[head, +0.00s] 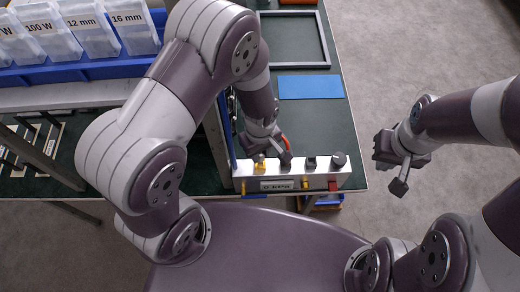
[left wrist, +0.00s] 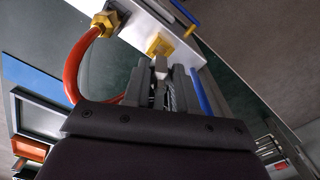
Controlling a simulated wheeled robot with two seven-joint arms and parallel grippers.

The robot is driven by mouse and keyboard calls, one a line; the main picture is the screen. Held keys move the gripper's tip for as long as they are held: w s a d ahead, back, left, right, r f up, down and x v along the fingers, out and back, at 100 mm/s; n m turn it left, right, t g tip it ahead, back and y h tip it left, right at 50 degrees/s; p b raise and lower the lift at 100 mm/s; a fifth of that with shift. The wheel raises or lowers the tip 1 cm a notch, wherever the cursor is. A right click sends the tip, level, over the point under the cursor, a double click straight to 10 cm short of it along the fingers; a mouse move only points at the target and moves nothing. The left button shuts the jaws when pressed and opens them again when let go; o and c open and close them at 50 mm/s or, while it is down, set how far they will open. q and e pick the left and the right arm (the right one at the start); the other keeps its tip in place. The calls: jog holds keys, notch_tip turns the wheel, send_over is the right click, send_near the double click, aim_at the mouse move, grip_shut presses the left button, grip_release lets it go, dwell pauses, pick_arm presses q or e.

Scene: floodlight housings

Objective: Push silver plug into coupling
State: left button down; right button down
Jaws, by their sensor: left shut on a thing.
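My left gripper (left wrist: 165,76) is shut on a small light-grey piece, which looks like the silver plug (left wrist: 160,68); the fingers hide most of it. In the left wrist view, the plug's end points at a brass coupling (left wrist: 158,46) on the white block (left wrist: 138,17). The two look close, but I cannot tell whether they touch. In the head view, my left gripper (head: 272,143) is just behind the block (head: 335,182), and the plug cannot be made out. My right gripper (head: 390,168) looks open and empty, right of the bench.
A red hose (left wrist: 80,65) with a brass fitting (left wrist: 105,22) is left of the coupling, and a blue tube (left wrist: 201,92) runs beside my left fingers. A pressure display (head: 277,185) is on the block's front. A blue mat (head: 310,87) and dark tray (head: 328,50) lie behind.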

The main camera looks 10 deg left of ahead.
pick_arm(q)
jog(key=shift+f+b, duration=1.25)
jog(key=shift+f, duration=0.45)
dwell(1.0)
dwell(0.7)
dwell(0.4)
jog(key=c, duration=1.4)
grip_release()
jog(key=shift+o, duration=0.7)
jog(key=shift+o, duration=0.6)
jog(key=o, duration=0.6)
jog(key=shift+c, duration=0.2)
jog(key=shift+o, duration=0.4)
